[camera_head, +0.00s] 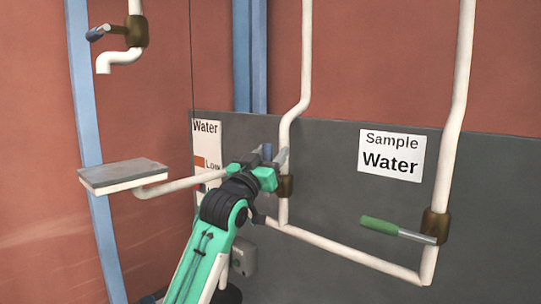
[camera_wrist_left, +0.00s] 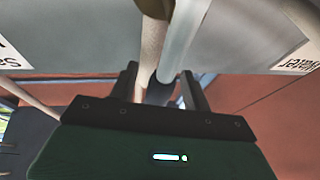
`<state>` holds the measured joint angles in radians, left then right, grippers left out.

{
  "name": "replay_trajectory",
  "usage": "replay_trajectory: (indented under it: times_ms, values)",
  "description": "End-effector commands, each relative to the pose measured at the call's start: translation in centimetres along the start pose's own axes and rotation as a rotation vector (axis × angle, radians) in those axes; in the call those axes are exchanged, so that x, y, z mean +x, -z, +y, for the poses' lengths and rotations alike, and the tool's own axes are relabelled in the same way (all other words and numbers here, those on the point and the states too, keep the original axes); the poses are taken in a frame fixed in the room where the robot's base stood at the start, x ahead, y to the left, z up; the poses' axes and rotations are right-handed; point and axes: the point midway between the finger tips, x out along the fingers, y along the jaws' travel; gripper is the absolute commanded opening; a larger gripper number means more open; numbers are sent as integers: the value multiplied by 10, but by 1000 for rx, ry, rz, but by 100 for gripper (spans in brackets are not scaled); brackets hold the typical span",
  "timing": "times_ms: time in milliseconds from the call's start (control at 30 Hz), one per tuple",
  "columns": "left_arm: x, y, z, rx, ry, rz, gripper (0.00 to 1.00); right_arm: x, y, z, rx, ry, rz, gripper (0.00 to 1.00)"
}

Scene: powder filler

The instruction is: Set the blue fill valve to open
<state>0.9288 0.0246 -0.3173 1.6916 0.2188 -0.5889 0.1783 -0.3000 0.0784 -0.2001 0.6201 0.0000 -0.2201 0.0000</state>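The blue fill valve has a brass body (camera_head: 284,186) on a white vertical pipe. Its dark blue handle (camera_head: 267,152) shows at my left gripper (camera_head: 262,162), which partly hides the lever. In the left wrist view, the grey metal lever (camera_wrist_left: 184,42) runs down to the blue handle end (camera_wrist_left: 161,90), which appears between the two fingers of the left gripper (camera_wrist_left: 163,85). The fingers are apart, with gaps seen beside the handle. Whether either finger touches it I cannot tell. My right gripper is not in view.
A green-handled valve (camera_head: 380,225) sits at the right below a "Sample Water" sign (camera_head: 391,154). Another blue-handled valve (camera_head: 97,33) is high at the left, above a grey-topped plate (camera_head: 122,174). White pipes (camera_head: 350,257) run along the grey panel (camera_head: 325,205).

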Motion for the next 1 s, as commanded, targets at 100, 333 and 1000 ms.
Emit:
replay_trajectory:
  times_ms: [100, 333, 1000]
  values:
    - [-1, 0, 0, 1, 0, 0, 49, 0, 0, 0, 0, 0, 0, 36]
    - [-23, -4, 0, 2, 0, 1, 49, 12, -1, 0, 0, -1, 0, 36]
    - [-135, -2, -1, 0, 1, 0, 49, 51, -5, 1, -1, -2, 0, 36]
